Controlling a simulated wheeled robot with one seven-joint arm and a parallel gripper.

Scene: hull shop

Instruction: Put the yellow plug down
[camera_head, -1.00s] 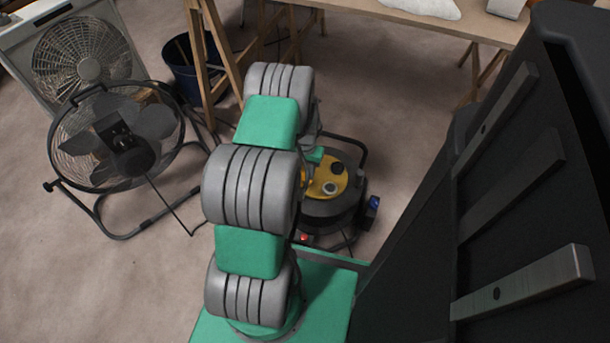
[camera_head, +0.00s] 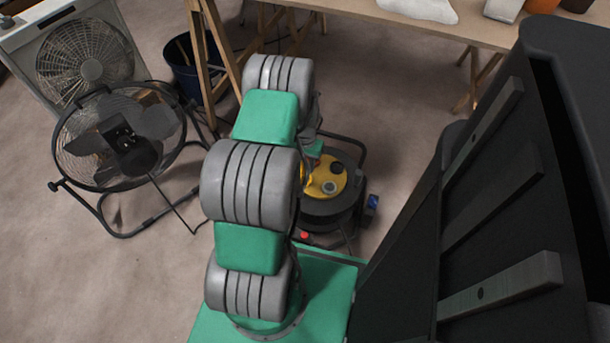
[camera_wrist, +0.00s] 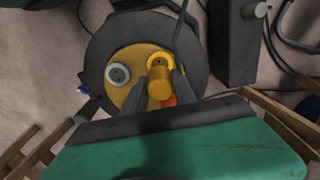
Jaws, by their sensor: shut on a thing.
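In the wrist view my gripper (camera_wrist: 167,90) is shut on the yellow plug (camera_wrist: 159,80), whose body shows between the two dark fingers. The plug is over the yellow face (camera_wrist: 125,95) of a black cable reel (camera_wrist: 103,52). I cannot tell whether it touches that face. A grey round socket (camera_wrist: 118,74) shows on the face, left of the plug. An orange-red part shows just below the plug.
A round black floor fan (camera_head: 120,140) and a white box fan (camera_head: 85,60) stand at left. A dark blue bucket (camera_head: 188,72) is beside the wooden trestle table (camera_head: 350,10). A large dark panel (camera_head: 500,180) fills the right.

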